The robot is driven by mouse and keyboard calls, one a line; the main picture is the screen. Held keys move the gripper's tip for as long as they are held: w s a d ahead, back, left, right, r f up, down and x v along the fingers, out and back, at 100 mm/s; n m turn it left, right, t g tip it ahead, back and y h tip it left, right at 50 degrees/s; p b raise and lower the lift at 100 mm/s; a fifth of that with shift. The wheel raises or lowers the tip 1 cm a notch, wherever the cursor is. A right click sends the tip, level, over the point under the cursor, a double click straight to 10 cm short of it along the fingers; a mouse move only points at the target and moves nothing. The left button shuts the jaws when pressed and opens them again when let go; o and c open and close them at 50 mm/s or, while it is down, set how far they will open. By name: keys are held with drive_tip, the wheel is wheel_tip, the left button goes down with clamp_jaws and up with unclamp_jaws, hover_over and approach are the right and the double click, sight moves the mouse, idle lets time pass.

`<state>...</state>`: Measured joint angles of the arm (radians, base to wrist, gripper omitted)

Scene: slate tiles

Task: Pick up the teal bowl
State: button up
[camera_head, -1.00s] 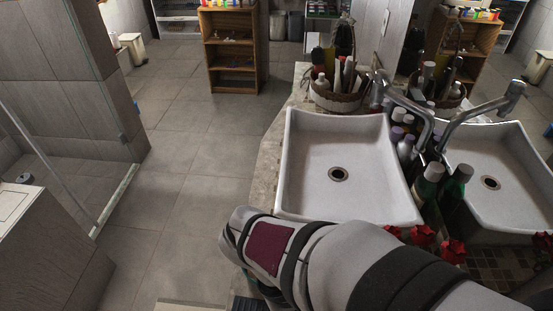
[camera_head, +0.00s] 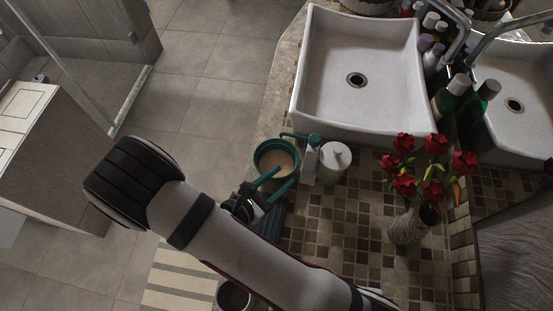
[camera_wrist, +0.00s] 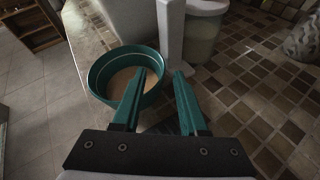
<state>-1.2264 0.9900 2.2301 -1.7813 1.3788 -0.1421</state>
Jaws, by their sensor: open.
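The teal bowl (camera_head: 263,149) stands upright on the counter near its left edge, in front of the sink. Its inside looks tan at the bottom. In the wrist view the bowl (camera_wrist: 100,72) is at the upper left. My gripper (camera_head: 284,176) is open and empty, just in front of the bowl. In the wrist view my gripper (camera_wrist: 160,73) has its left finger overlapping the bowl's right rim and its right finger outside the bowl. I cannot tell whether the left finger touches the bowl.
A white dispenser (camera_head: 310,164) with a teal pump head and a white lidded jar (camera_head: 335,160) stand close to the bowl's right. The sink (camera_head: 345,110) is behind. A vase (camera_head: 408,229) with red flowers is at the right. The tiled counter (camera_head: 340,220) between is clear.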

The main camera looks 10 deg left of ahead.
sight(288, 175)
drive_tip(key=x, duration=0.3)
drive_tip(key=shift+w+d+f, duration=0.1)
drive_tip(key=shift+d+f, duration=0.1)
clamp_jaws()
drive_tip(key=shift+r, duration=0.1)
